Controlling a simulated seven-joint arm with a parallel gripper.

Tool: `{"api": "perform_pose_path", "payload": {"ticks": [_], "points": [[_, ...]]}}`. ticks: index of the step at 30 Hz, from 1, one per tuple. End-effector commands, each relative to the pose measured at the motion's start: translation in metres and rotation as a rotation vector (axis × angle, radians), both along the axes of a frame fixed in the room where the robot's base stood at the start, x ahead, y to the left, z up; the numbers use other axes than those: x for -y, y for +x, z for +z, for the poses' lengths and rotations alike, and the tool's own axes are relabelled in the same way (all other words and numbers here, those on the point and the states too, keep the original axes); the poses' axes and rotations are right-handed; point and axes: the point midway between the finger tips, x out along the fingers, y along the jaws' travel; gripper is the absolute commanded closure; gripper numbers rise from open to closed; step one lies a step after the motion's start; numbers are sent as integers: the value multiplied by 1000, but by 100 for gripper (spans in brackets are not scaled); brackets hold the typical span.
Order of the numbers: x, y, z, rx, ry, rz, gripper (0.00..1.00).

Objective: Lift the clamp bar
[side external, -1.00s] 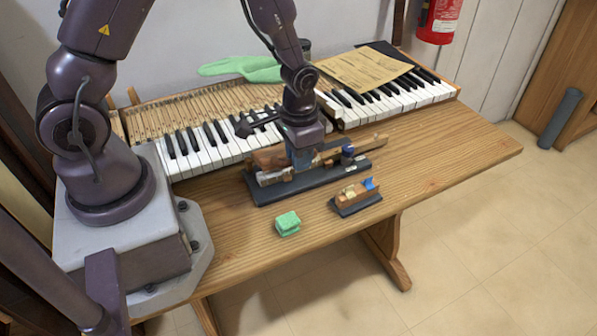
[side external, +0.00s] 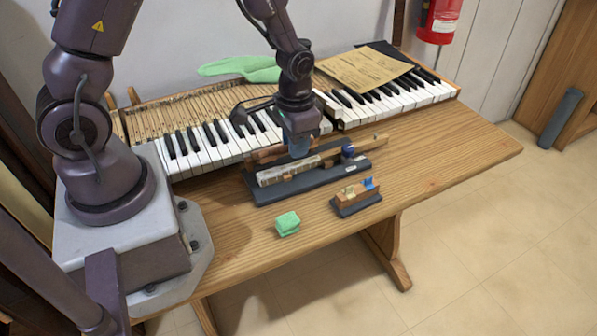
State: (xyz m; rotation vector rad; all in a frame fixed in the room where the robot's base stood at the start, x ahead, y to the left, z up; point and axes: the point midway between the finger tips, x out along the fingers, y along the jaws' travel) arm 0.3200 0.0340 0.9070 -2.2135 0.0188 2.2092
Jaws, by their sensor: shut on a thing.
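The clamp bar (side external: 266,154) is a brown wooden bar that shows on the left side of my gripper, in the side view. My gripper (side external: 298,153) is shut on it and holds it above the dark fixture base (side external: 290,191). Its fingertips and the grip point are small and partly hidden. A piano key lies along the fixture, with a pale front end (side external: 274,176) and a bare wooden tail (side external: 372,142) to the right. A dark blue knob (side external: 348,151) stands at the fixture's right part.
A small wooden block on a dark base (side external: 355,196) with a blue piece stands in front, right of a green sponge (side external: 287,223). The keyboard (side external: 215,143) runs behind, with a brown sheet (side external: 365,70) and green cloth (side external: 240,68). The table's right side is clear.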

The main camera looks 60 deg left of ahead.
Motion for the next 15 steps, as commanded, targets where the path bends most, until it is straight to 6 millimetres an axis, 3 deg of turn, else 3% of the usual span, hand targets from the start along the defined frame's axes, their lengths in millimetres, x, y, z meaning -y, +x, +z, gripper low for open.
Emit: {"api": "perform_pose_path", "payload": {"ticks": [15], "points": [[-16, -1, 13, -3, 0, -2, 92]]}}
